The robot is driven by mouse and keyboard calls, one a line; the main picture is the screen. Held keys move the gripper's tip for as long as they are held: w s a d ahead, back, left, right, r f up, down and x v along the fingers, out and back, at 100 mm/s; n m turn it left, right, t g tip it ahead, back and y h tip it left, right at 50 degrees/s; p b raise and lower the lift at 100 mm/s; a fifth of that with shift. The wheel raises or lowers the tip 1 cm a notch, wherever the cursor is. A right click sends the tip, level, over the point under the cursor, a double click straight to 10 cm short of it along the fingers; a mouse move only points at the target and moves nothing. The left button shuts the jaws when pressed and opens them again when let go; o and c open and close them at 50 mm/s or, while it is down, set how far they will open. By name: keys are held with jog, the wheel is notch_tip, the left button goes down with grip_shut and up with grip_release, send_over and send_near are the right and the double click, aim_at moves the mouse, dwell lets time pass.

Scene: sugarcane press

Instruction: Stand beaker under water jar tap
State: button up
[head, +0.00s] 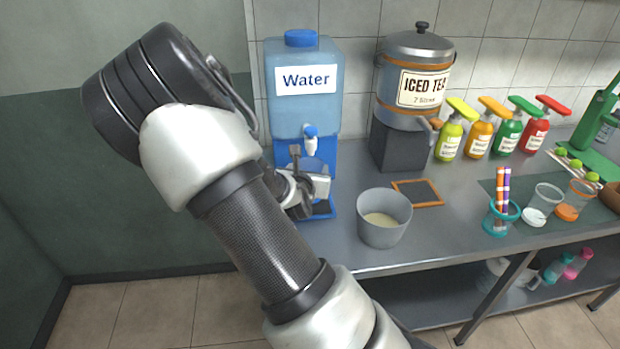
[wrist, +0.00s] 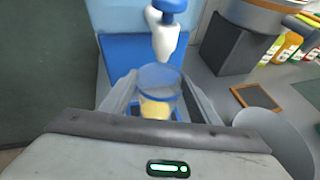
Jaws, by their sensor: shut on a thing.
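The water jar (head: 290,103) is a blue jar labelled "Water" at the back left of the counter. Its tap (head: 311,140) has a white spout and a blue lever; the tap also shows in the wrist view (wrist: 165,32). My gripper (wrist: 157,105) is shut on the beaker (wrist: 160,82), a clear cup with pale yellow contents, upright between the fingers. The beaker appears just in front of and below the spout, over the jar's blue base. Whether its bottom touches the base is hidden.
A grey bucket (head: 384,222) stands close right of my gripper. A small framed slate (head: 418,193) lies behind it. The iced tea dispenser (head: 415,80) stands right of the jar on a dark block. Several pump bottles (head: 481,126) line the back. The counter's left end is near my arm.

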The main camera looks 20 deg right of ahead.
jog(key=shift+w+d, duration=0.35)
jog(key=shift+w, duration=0.1)
jog(key=shift+f+b, duration=0.45)
jog(key=shift+f, duration=1.25)
jog(key=shift+f, duration=0.1)
jog(key=shift+f, duration=0.15)
jog(key=o, duration=1.6)
jog(key=shift+c, duration=0.2)
